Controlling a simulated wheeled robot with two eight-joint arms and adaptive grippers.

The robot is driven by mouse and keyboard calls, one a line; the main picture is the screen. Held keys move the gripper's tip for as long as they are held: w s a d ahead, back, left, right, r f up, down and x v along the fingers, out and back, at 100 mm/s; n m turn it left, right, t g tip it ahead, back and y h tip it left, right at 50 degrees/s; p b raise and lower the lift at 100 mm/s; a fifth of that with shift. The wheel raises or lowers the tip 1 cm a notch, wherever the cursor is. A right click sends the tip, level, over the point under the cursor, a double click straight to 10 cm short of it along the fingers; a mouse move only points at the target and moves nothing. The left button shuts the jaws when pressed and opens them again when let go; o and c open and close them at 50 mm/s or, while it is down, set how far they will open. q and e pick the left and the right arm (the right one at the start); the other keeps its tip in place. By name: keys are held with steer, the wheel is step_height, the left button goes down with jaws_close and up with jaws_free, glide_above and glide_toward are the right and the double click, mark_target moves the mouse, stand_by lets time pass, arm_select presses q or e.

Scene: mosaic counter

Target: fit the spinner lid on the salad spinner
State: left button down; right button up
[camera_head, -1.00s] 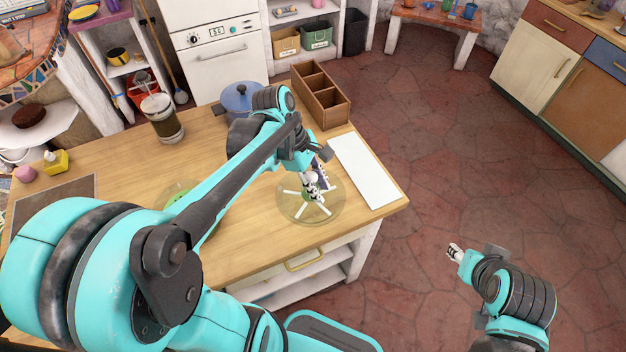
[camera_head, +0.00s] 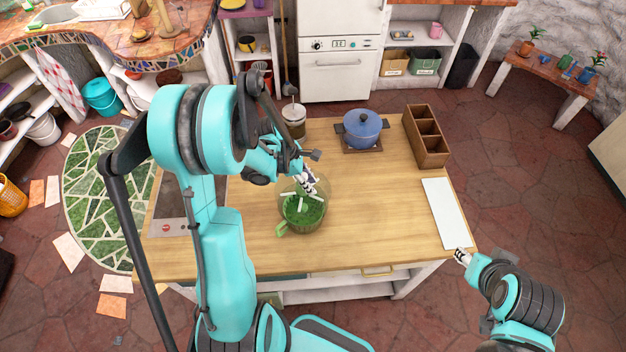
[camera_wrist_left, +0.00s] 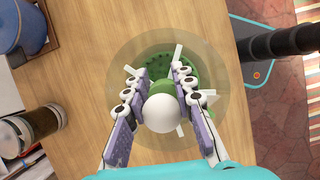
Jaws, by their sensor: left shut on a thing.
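The green salad spinner (camera_head: 306,218) stands on the wooden counter, with a green handle at its front left. The spinner lid (camera_head: 286,196) is a clear disc with white spokes and a white knob. My left gripper (camera_head: 309,184) is shut on the knob and holds the lid over the spinner. In the left wrist view the fingers (camera_wrist_left: 165,108) flank the white knob (camera_wrist_left: 163,114). The green basket (camera_wrist_left: 186,72) shows through the lid, off-centre towards the top. I cannot tell how large the gap is. My right gripper (camera_head: 461,255) is near the counter's right front corner; its fingers are too small to judge.
A blue pot (camera_head: 362,128) sits on a trivet at the back. A brown divided box (camera_head: 426,138) and a white board (camera_head: 445,213) lie to the right. A jar (camera_head: 293,121) stands behind my left gripper. The counter's middle right (camera_head: 375,205) is clear.

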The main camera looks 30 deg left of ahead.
mark_target(309, 196)
arm_select(q)
steer(key=shift+a, duration=0.15)
steer(key=shift+f+b, duration=0.5)
steer(key=shift+f, duration=0.25)
step_height(309, 196, down, 4)
steer(key=b, duration=0.3)
steer(key=shift+f, duration=0.3)
steer(key=shift+b, duration=0.3)
steer(key=shift+b, duration=0.4)
stand_by(0.4)
steer(key=shift+f+b, duration=0.75)
steer(key=shift+b, duration=0.1)
stand_by(0.6)
steer(key=c, duration=1.2)
jaws_free()
